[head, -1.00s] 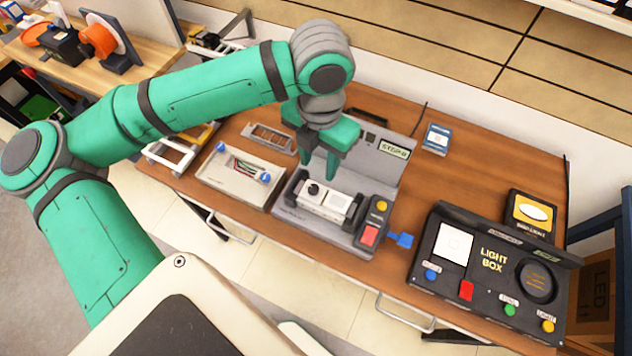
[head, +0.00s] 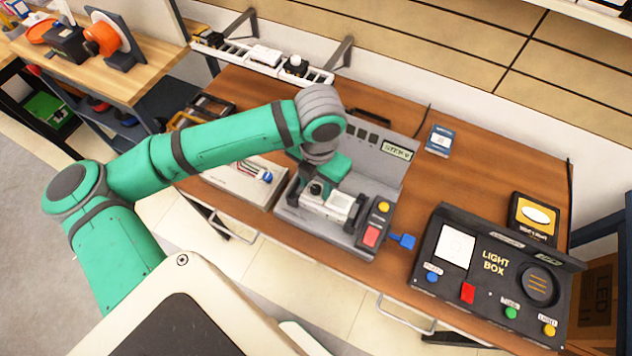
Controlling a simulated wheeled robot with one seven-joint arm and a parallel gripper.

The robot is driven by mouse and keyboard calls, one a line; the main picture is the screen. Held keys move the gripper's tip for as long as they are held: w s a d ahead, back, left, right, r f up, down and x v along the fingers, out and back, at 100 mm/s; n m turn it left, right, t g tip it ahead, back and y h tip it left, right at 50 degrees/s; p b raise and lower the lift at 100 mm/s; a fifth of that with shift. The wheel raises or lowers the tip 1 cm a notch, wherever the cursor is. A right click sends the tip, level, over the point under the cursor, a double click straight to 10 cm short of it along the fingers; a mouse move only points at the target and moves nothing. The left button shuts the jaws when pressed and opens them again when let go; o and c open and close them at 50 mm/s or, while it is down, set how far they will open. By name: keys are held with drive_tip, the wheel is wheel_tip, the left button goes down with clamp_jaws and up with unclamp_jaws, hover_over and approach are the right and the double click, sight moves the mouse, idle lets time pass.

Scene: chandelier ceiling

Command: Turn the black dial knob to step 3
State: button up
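The black dial knob (head: 316,188) sits on the white block of a grey step device (head: 296,216) on the wooden table. The device's small display (head: 397,151) reads "STEP" with a character too small to make out for certain. My gripper (head: 319,181) points down, low over the white block and right at the knob. One green finger shows behind and to the right of the knob. The other is mostly hidden by my arm and wrist, so I cannot tell whether the fingers touch the knob or how far apart they are.
To the right of the knob are a white switch (head: 340,204), a yellow button (head: 384,207), a red button (head: 371,236) and a blue piece (head: 403,241). A black light box (head: 457,281) stands further right.

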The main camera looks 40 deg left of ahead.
clamp_jaws()
